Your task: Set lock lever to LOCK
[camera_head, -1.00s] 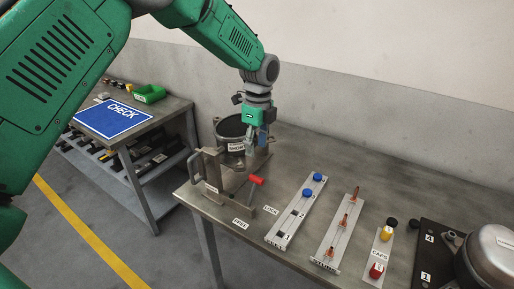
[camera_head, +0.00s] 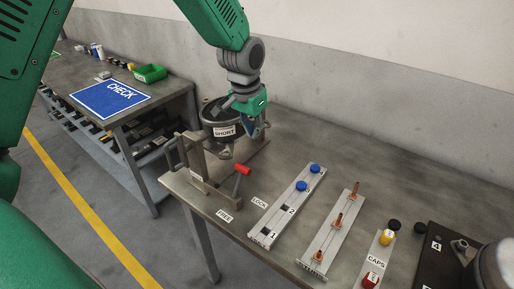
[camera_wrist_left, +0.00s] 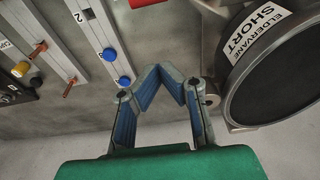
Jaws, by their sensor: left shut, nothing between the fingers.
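The lock lever has a red grip (camera_head: 243,169) on a grey rod and stands up at the front of a grey metal fixture (camera_head: 196,180) on the bench. The LOCK label (camera_head: 260,202) lies right of the FREE label (camera_head: 224,215) in front of it. I cannot tell which label the lever matches. My left gripper (camera_head: 254,134) is shut and empty, behind and above the red grip, apart from it, beside the dark round part marked SHORT (camera_head: 222,131). In the left wrist view its fingertips (camera_wrist_left: 161,70) meet, with the red grip (camera_wrist_left: 145,3) at the top edge. My right gripper is out of view.
Right of the lever are a strip with blue knobs (camera_head: 275,229), a strip with orange pins (camera_head: 319,258) and a CAPS strip (camera_head: 378,258). A side table with a blue CHECK mat (camera_head: 109,99) stands left. The bench behind the strips is clear.

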